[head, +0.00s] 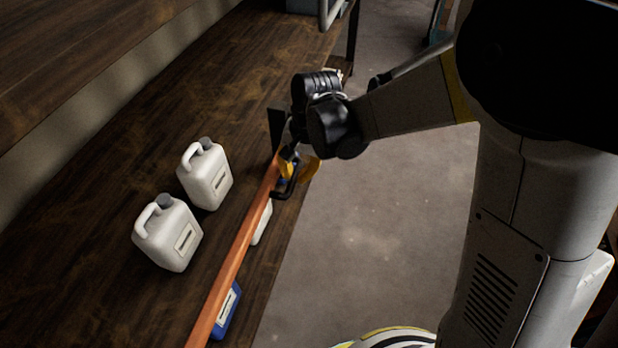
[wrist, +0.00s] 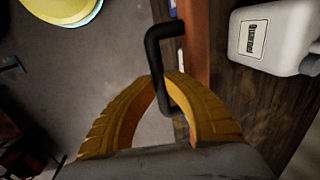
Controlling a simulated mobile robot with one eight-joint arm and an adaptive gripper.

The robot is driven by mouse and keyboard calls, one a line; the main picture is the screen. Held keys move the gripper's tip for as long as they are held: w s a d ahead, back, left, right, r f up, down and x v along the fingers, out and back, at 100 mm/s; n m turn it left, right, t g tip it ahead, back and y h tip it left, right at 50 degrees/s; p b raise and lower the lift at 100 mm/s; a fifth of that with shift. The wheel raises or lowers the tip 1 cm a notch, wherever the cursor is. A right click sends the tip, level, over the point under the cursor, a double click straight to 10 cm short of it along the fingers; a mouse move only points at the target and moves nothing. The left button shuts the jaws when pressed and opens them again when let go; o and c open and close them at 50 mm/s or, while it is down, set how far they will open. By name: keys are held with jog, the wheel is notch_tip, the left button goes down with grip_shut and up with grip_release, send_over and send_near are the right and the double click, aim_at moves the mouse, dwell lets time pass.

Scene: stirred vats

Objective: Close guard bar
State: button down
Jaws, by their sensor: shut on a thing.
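The guard bar (head: 238,248) is a long orange bar. In the head view it runs from the bottom edge up to my gripper, above the front of the wooden bench. A black loop handle (wrist: 153,50) is fixed to the bar, whose orange length also shows in the wrist view (wrist: 195,45). My gripper (head: 294,166) is at the bar's far end. Its yellow fingers (wrist: 163,85) are shut on the black handle in the wrist view. The exact contact is partly hidden by the fingers.
Two white jugs (head: 207,177) (head: 168,236) stand on the wooden bench (head: 110,180), left of the bar. A blue container (head: 229,312) and a white item (head: 262,222) sit partly behind the bar. Open grey floor (head: 370,240) lies right of the bench.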

jog(key=shift+w+a, duration=0.1)
jog(key=shift+a, duration=0.2)
jog(key=c, duration=1.6)
grip_release()
jog(key=shift+c, duration=0.2)
jog(key=shift+o, duration=1.3)
jog(key=shift+w+a, duration=0.1)
jog(key=shift+a, duration=0.1)
jog(key=shift+d, duration=0.1)
notch_tip(320, 180, up, 12)
jog(key=s+d, duration=0.1)
jog(key=d, duration=0.1)
jog(key=shift+d, duration=0.2)
jog(key=s+d+r+n+t+h, duration=0.2)
jog(key=s+d+t, duration=0.4)
jog(key=s+d, duration=0.7)
jog(key=d+n, duration=0.1)
jog(key=d, duration=0.3)
jog(key=shift+s+n, duration=0.25)
jog(key=shift+n, duration=0.15)
